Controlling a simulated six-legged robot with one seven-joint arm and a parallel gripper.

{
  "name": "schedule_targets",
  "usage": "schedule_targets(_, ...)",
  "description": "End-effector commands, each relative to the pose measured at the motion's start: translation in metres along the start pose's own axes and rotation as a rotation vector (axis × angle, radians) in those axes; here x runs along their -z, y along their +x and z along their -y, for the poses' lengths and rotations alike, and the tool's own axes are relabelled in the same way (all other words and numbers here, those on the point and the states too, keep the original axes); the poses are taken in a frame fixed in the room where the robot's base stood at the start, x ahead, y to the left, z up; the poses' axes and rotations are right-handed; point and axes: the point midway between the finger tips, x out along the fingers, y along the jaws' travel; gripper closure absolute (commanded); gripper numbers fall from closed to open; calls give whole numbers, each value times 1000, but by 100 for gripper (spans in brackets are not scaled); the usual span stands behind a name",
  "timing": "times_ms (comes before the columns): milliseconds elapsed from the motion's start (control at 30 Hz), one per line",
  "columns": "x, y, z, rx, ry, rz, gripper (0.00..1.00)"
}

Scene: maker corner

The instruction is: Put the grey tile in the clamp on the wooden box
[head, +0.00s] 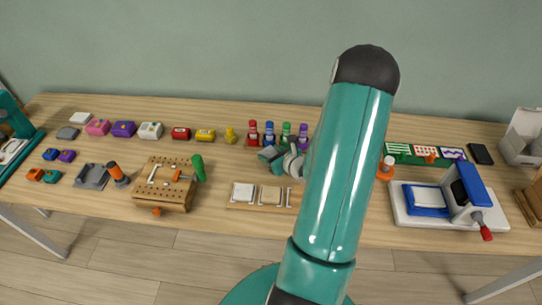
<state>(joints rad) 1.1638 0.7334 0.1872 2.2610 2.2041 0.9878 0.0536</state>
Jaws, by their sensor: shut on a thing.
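The wooden box (171,196) stands left of the middle of the table. Its top has rows of holes and small light metal parts with an orange piece, which look like the clamp (166,174); no tile is clearly visible in it. My gripper (273,156) is right of the box, above the table behind a small tile rack. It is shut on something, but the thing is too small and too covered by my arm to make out. No grey tile is plain in the rack, whose right part my arm hides.
The rack (232,206) holds a white tile (243,193) and a beige tile (270,195). A green handle (198,168) rises at the box's right edge. Coloured bottles (269,134) stand just behind my gripper. A grey tray and an orange-topped object (117,173) stand left of the box.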

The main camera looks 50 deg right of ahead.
Motion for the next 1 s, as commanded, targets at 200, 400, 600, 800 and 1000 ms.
schedule_targets(200, 24, 5, -4, 4, 5, -2, 68)
schedule_targets(400, 24, 4, -4, 6, 4, -2, 68)
schedule_targets(600, 27, 6, -5, 6, 5, -3, 38)
schedule_targets(800, 27, 6, -5, 6, 5, -3, 24)
schedule_targets(1000, 25, 6, -4, 6, 4, -2, 24)
